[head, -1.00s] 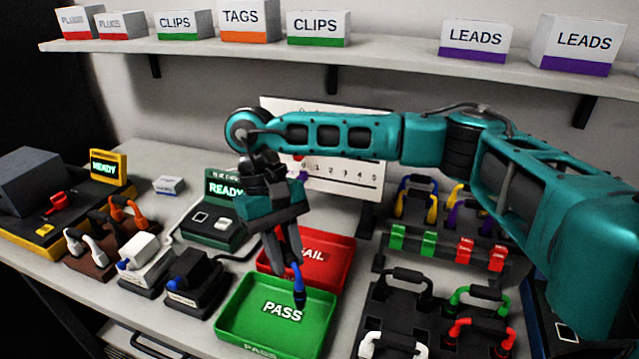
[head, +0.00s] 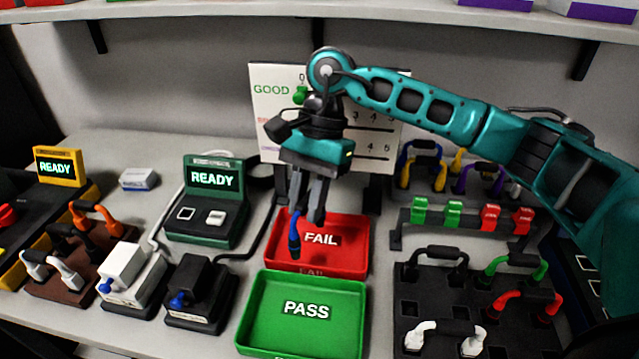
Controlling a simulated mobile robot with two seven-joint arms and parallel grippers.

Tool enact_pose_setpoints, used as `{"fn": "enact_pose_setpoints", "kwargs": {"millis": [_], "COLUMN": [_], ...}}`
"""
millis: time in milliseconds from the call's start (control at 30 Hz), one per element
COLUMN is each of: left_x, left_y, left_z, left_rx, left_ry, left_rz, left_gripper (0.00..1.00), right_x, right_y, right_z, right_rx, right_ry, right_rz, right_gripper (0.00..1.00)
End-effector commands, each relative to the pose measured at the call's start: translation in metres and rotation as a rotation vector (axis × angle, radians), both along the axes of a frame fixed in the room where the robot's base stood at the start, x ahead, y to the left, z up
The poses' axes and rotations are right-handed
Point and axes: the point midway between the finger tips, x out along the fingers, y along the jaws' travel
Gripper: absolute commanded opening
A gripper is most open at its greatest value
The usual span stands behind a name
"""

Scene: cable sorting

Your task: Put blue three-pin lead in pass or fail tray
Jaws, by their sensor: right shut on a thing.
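My right gripper (head: 309,212) is shut on the blue lead (head: 294,236). The lead's blue end hangs down from the fingers, and its pins are too small to make out. Gripper and lead are in front of the red FAIL tray (head: 352,268), over its left part in the picture. The green PASS tray (head: 345,327) lies nearer, just in front of the red one. Both trays look empty. My left gripper is not in view.
A green tester (head: 207,228) reading READY stands left of the trays. White (head: 127,280) and black (head: 199,291) socket blocks with blue plugs stand nearer. A black rack (head: 425,305) with coloured handles is at right. A white chart board (head: 270,125) stands behind.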

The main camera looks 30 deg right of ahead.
Motion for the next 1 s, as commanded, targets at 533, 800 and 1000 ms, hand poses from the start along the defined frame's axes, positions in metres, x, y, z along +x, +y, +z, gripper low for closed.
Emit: {"fn": "enact_pose_setpoints", "kwargs": {"millis": [533,800,1000], "left_x": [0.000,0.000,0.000], "left_y": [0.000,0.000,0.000], "left_z": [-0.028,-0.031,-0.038], "left_rx": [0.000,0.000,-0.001], "left_ry": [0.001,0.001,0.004], "left_rz": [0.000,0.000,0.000], "left_gripper": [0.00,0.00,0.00], "right_x": [0.015,0.017,0.017], "right_y": [-0.026,-0.030,-0.030], "right_z": [0.015,0.018,0.007], "right_rx": [0.001,0.001,-0.001], "right_ry": [-0.001,0.001,0.004], "right_rz": [-1.080,-1.217,-1.216], "right_gripper": [0.00,0.00,0.00]}}
